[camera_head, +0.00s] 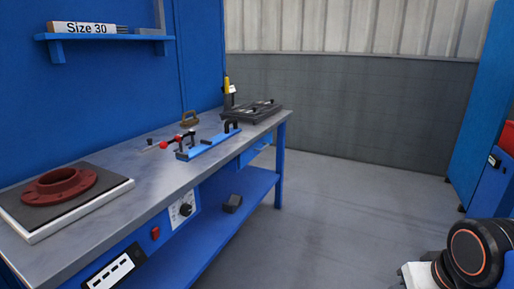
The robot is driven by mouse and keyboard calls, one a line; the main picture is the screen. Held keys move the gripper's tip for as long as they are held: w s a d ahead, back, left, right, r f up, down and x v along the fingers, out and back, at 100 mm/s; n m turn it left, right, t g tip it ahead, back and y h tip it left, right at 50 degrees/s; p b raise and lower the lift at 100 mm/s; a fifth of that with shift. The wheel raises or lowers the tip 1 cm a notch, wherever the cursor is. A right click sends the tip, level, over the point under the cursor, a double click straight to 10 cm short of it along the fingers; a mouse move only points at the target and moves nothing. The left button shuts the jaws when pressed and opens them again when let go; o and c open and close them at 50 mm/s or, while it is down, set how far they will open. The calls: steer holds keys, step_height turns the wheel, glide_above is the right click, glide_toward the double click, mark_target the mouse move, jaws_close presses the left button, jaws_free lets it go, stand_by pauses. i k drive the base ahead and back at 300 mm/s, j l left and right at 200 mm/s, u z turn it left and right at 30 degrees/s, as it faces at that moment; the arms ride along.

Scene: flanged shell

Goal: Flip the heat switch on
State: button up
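A small red switch (155,233) sits on the blue front panel under the workbench top, at lower left of centre. Just right of it is a white control plate (180,215) with a dark round knob (186,209). I cannot read the labels, so I cannot tell which control is marked as heat, nor the red switch's position. My arm shows at the lower right, well away from the bench. My gripper does not show in the view.
The workbench (130,157) holds a red flanged part (60,184) on a dark-topped slab, a blue fixture (208,144) and a black tray (253,111). A dark block (232,203) lies on the lower shelf. The floor (340,210) right of the bench is clear. A blue cabinet (480,110) stands at right.

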mark_target(156, 232)
steer(key=u, duration=1.3)
